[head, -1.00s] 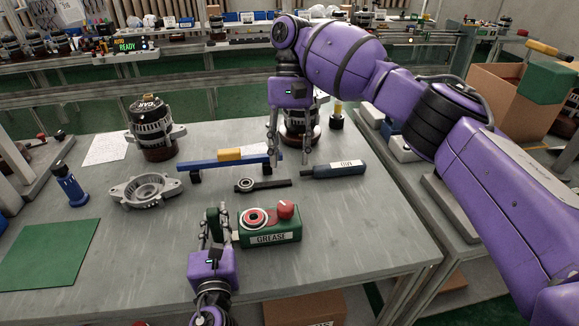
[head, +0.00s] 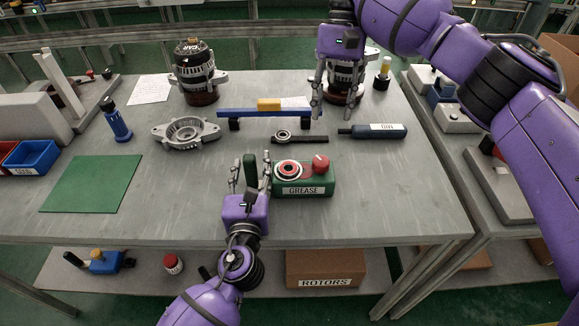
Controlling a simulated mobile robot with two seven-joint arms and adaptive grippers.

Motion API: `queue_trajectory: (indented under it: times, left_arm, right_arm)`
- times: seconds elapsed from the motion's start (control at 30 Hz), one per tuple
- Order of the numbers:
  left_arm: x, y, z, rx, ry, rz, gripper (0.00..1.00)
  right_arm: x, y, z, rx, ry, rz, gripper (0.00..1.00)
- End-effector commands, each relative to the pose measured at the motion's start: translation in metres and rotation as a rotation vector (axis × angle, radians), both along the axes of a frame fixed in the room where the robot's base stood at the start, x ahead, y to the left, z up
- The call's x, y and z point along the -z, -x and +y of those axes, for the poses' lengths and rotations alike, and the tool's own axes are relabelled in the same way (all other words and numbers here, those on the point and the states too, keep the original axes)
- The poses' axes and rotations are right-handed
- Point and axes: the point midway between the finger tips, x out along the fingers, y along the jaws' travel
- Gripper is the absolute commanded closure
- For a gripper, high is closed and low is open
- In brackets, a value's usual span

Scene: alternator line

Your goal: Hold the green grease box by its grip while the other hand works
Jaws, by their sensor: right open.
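The green grease box (head: 318,183), labelled GREASE, stands on the grey table near its front edge. A red knob (head: 320,163) and a ringed bearing-like part (head: 289,170) are on its top. My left gripper (head: 250,165) is at the box's left side, with its fingers on either side of a dark green upright grip (head: 250,172). I cannot tell whether the fingers press on the grip. My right gripper (head: 333,108) is open and empty, in front of the back right alternator (head: 345,72), which it partly hides.
A blue bar with a yellow block (head: 269,104), a small dark tool with a ring (head: 302,138) and a blue-grey tube (head: 372,131) lie behind the box. A metal housing (head: 185,132), another alternator (head: 194,72) and a green mat (head: 92,184) are left.

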Motion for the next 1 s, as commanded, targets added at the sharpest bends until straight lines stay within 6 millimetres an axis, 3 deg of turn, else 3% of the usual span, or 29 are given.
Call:
queue_trajectory:
  times: [0.27, 0.37, 0.7, 1.0]
  left_arm:
    - [0.0, 0.005, 0.001, -0.001, 0.0, 0.001, 0.55]
    - [0.001, 0.018, 0.001, -0.001, -0.001, 0.002, 0.55]
    - [0.001, 0.089, 0.001, -0.002, -0.001, 0.003, 0.55]
    - [0.0, 0.119, 0.0, 0.0, 0.0, 0.001, 0.55]
  right_arm:
    - [0.0, 0.0, 0.0, 0.0, 0.0, 0.0, 0.59]
    - [0.0, 0.0, 0.0, 0.0, 0.0, 0.0, 0.59]
    - [0.0, 0.0, 0.0, 0.0, 0.0, 0.0, 0.59]
    - [0.0, 0.0, 0.0, 0.0, 0.0, 0.0, 0.59]
